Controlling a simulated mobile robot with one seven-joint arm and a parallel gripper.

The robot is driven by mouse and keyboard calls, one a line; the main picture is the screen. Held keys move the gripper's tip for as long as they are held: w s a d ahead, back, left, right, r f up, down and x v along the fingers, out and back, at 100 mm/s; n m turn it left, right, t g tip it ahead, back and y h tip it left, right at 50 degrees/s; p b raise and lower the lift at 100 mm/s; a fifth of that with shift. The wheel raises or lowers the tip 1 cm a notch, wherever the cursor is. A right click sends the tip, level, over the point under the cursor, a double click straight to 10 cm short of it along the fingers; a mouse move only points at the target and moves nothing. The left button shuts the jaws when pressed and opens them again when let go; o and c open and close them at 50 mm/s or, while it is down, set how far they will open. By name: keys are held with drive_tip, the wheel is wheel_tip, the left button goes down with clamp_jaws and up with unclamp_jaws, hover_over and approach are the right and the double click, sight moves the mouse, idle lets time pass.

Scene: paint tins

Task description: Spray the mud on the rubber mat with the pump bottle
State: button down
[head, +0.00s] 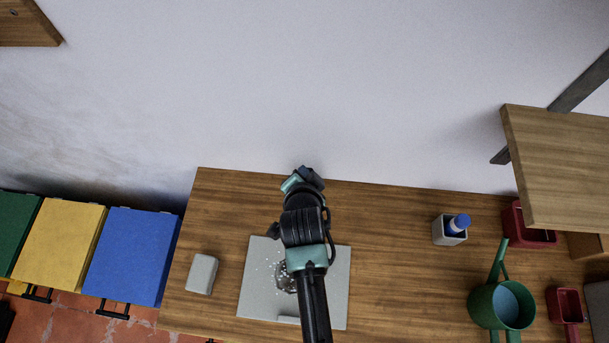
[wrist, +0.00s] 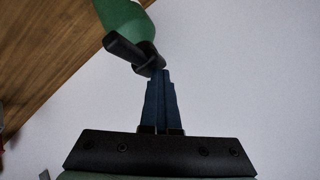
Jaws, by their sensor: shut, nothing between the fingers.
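The grey rubber mat (head: 257,303) lies on the wooden table, partly covered by my arm. The mud (head: 284,278) is a dark patch on it, partly hidden by my arm, with pale specks around it. My gripper (head: 304,176) is past the mat's far edge, by the wall. In the wrist view my gripper (wrist: 160,72) is shut and empty. Its tips are at the black top of a green thing, which looks like the pump bottle (wrist: 124,18); I cannot tell if they touch. In the head view a teal piece beside the gripper may be this bottle.
A pale grey block (head: 201,274) lies left of the mat. To the right stand a grey holder (head: 449,237) with a blue-topped thing, a green watering can (head: 487,307) and red containers (head: 564,306). A wooden shelf (head: 560,165) juts out at upper right. Coloured bins (head: 133,256) stand left.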

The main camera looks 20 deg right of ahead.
drive_tip(key=shift+s+f, duration=0.4)
drive_tip(key=shift+f, duration=0.45)
drive_tip(key=r+p, duration=0.6)
drive_tip(key=shift+w+r, duration=0.2)
drive_tip(key=shift+r, duration=0.15)
drive_tip(key=shift+w, duration=0.1)
idle(2.3)
